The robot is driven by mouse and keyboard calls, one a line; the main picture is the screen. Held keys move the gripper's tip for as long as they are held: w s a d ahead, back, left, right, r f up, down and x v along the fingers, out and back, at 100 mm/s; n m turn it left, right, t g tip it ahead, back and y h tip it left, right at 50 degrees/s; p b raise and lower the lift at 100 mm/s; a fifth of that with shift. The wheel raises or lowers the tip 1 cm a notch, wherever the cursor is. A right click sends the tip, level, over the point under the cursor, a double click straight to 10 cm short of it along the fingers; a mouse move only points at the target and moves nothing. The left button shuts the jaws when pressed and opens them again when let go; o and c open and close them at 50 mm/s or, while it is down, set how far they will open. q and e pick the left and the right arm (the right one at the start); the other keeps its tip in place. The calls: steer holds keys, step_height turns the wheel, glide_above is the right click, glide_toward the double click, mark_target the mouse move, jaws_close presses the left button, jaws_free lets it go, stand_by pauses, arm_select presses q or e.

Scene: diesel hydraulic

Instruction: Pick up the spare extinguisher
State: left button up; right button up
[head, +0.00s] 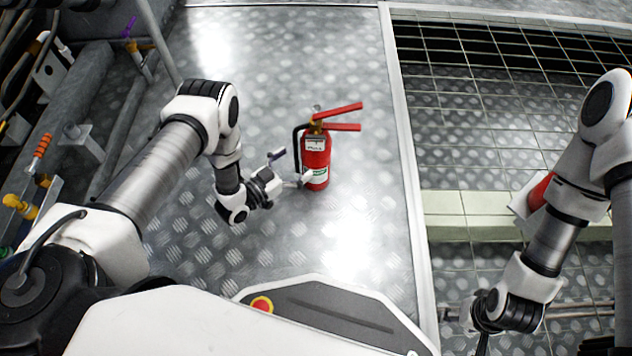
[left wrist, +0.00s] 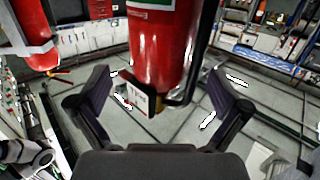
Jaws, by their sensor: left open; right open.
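The red spare extinguisher (head: 316,160) stands upright on the metal floor, with two red levers on top, a black hose at its left side and a white and green label. My left gripper (head: 291,167) is open at its left side, at body height. In the left wrist view the extinguisher (left wrist: 164,50) appears upside down, in the gap between the open fingers of my left gripper (left wrist: 160,108); I cannot tell whether either finger touches it. My right gripper (head: 462,326) is open and empty at the lower right, far from the extinguisher.
Pipes and an orange-handled valve (head: 41,146) line the left side. A raised metal edge (head: 402,150) separates the floor from a grated area (head: 480,130) at right. A second red cylinder (left wrist: 28,35) shows in the left wrist view. Floor around the extinguisher is clear.

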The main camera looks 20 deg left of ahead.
mark_target(325, 155)
arm_select(q)
step_height(325, 155, down, 2)
steer(key=shift+w+f+t+h+b, duration=0.1)
steer(key=shift+f+t+h+b, duration=0.2)
steer(key=shift+b, duration=0.2)
steer(key=shift+w+m, duration=0.2)
steer(key=shift+m, duration=0.1)
steer(key=b+x, duration=0.5)
steer(key=x, duration=0.2)
steer(key=shift+w+r, duration=0.1)
steer(key=shift+w, duration=0.1)
steer(key=c, duration=1.4)
steer(key=shift+d+r, duration=0.1)
steer(key=shift+r, duration=0.05)
steer(key=shift+c, duration=0.5)
arm_select(e)
step_height(325, 155, down, 8)
steer(key=shift+w, duration=0.45)
